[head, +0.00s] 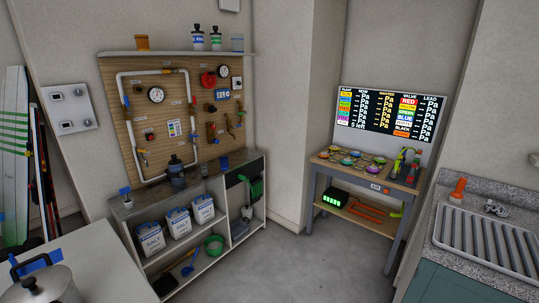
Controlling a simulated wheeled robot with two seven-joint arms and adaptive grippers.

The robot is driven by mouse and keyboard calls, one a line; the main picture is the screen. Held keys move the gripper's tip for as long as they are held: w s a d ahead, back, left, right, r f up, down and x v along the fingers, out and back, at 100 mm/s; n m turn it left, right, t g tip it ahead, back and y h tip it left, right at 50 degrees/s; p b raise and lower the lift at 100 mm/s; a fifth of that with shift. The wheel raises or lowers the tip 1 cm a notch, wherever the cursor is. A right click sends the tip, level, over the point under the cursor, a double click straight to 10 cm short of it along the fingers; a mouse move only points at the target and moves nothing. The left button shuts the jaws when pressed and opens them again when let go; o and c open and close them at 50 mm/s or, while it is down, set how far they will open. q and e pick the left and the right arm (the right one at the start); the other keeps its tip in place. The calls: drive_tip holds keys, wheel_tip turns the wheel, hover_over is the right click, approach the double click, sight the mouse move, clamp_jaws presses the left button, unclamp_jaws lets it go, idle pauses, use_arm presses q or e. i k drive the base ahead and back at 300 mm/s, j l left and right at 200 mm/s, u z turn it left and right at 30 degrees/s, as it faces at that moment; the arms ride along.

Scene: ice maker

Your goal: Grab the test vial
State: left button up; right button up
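I cannot make out a test vial in the head view. A dark jar (177,172) stands on the cabinet top below the pegboard. Small items on the workbench (375,188) at right are too small to identify surely. Neither of my grippers is in view.
A screen (390,112) hangs behind the workbench. A sink counter (487,240) is at right, a metal pot (45,285) at lower left. The middle floor (290,270) is clear.

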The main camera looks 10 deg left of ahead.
sight(204, 171)
drive_tip(key=i+l+u, duration=0.1)
drive_tip(key=i+u, duration=0.15)
drive_tip(key=i, duration=0.2)
drive_tip(key=i+l+u, duration=0.25)
drive_tip(key=i, duration=0.2)
drive_tip(key=i+l+u, duration=0.25)
drive_tip(key=i, duration=0.15)
